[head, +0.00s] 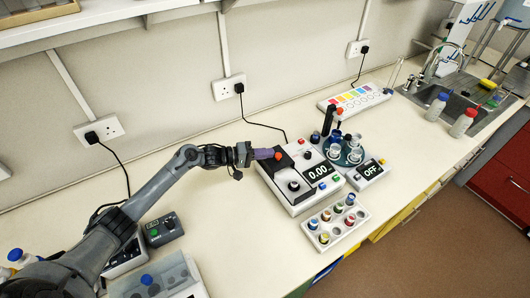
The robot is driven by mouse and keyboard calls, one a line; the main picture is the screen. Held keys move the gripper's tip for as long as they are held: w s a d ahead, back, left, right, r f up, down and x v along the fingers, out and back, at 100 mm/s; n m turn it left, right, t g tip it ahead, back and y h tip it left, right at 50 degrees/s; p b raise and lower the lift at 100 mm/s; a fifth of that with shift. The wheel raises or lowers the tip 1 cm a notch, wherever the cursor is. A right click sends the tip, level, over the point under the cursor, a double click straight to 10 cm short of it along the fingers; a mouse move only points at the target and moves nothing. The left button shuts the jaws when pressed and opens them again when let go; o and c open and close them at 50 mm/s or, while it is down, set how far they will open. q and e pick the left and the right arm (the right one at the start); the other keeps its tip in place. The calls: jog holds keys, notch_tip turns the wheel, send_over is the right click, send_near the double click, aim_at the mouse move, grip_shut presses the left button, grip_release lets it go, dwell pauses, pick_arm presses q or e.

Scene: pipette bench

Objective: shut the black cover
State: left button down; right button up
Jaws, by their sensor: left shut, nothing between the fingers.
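The white instrument (297,204) with a lit "0.00" display stands on the bench at mid-picture. The black cover (272,166) appears to be the dark panel on its top left. It looks low on the instrument, but I cannot tell whether it is fully shut. A round black part (293,186) shows in front of it. My left gripper (272,154) reaches in from the left, its purple fingers shut and empty. Its tips are beside a small red knob (278,155) at the panel's back; I cannot tell whether they touch. My right gripper is not in view.
A rack of coloured vials (335,223) stands in front of the instrument. A round teal holder (345,158) and a device reading "OFF" (370,173) stand to its right. A cable runs behind.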

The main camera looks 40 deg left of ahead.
aim_at(274, 168)
pick_arm(q)
jog(key=d+p, duration=0.1)
jog(key=p, duration=0.1)
jog(key=s+d+p, duration=0.1)
jog(key=d, duration=0.1)
jog(key=d+p, duration=0.2)
jog(key=shift+s+r+p, duration=0.3)
jog(key=shift+r+p, duration=0.05)
jog(key=shift+r, duration=0.05)
jog(key=d+p, duration=0.1)
jog(key=d, duration=0.1)
jog(key=s+d+p, duration=0.1)
jog(key=d+p, duration=0.1)
jog(key=s+d+p, duration=0.1)
jog(key=d+p, duration=0.1)
jog(key=shift+d+f, duration=0.25)
jog(key=shift+d, duration=0.05)
jog(key=shift+s+d+f, duration=0.1)
jog(key=shift+s+f, duration=0.05)
